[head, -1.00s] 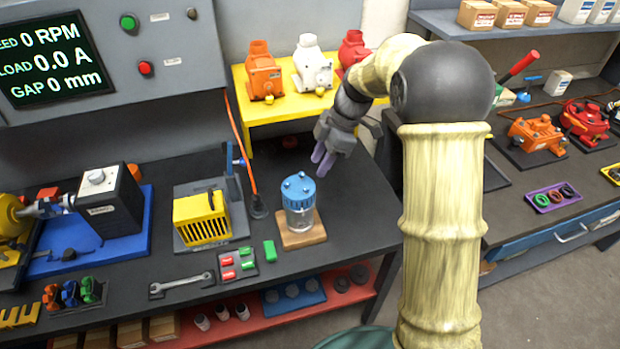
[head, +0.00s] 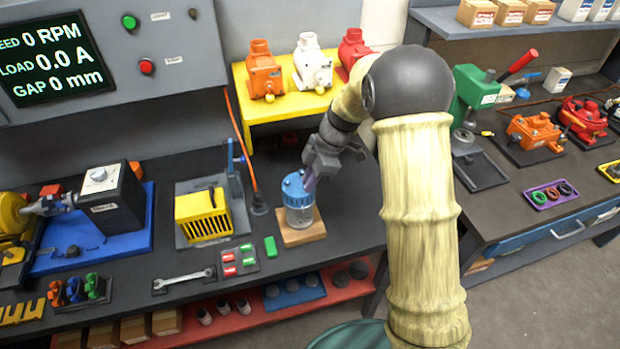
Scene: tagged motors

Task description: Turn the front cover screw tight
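A cylinder with a blue cover (head: 293,186) and a clear or silvery body (head: 300,214) stands upright on a small wooden block (head: 304,237) on the dark bench. In the earlier view, small blue screw heads stand up on the cover; now the gripper hides part of its right and top side, and I cannot tell which screw is the front one.
A yellow slotted box (head: 203,214) stands left of the cylinder, with an orange cable (head: 243,150) behind. Green and red blocks (head: 238,260) and a wrench (head: 184,280) lie in front. A yellow shelf (head: 285,108) bears motors at the back. The bench right of the block is clear.

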